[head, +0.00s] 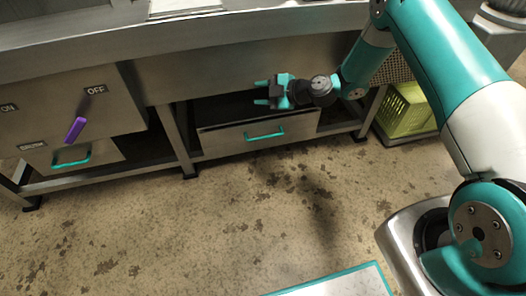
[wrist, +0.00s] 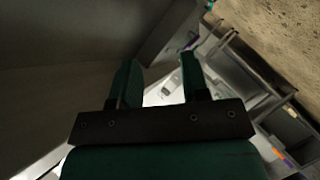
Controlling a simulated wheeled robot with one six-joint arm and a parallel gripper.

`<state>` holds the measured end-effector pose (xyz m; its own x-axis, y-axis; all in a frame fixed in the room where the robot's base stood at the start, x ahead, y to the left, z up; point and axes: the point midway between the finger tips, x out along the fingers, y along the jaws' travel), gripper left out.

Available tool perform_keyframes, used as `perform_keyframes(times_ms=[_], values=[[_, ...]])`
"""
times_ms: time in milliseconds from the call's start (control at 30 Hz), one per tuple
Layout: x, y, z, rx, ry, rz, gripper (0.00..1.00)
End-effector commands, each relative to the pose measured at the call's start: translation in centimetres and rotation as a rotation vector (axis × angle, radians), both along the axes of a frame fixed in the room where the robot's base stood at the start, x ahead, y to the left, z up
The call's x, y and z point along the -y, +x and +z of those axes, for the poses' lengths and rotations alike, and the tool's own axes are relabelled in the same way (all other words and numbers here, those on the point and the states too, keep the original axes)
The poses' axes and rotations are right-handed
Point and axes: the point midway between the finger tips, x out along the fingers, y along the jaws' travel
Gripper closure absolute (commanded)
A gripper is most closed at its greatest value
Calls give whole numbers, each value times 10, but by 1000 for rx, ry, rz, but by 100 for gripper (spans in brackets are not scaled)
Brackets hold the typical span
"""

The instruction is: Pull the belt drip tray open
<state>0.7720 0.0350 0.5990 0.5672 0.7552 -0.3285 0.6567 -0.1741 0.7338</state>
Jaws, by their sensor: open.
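A grey metal tray front (head: 235,141) with a teal bar handle (head: 264,136) sits low under the long metal bench, at the centre of the head view. I take it to be the belt drip tray. A dark gap shows above its front; I cannot tell how far out it stands. My gripper (head: 260,93) is open and empty, its fingers pointing left, above the tray front in the picture and apart from the handle. In the wrist view the two fingers (wrist: 160,62) are spread with nothing between them. I cannot make out the tray handle there.
A second teal handle (head: 71,160) is on a panel at the left, below a purple lever (head: 75,129) with ON and OFF labels. A bench leg (head: 180,142) stands left of the tray. A yellow-green crate (head: 408,110) is at the right.

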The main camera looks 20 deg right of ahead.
Motion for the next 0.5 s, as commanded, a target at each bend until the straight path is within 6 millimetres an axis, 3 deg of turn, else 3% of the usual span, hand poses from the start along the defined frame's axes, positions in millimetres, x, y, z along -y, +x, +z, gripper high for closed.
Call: perform_keyframes(times_ms=[33,100,200,333,400,500], values=[[16,3,-71,72,-19,-44,58],[37,5,-130,187,-70,-106,58],[63,-2,-202,316,-157,-197,58],[89,-17,-268,414,-270,-292,58],[97,-25,-290,443,-316,-325,58],[104,-31,-305,465,-357,-351,58]])
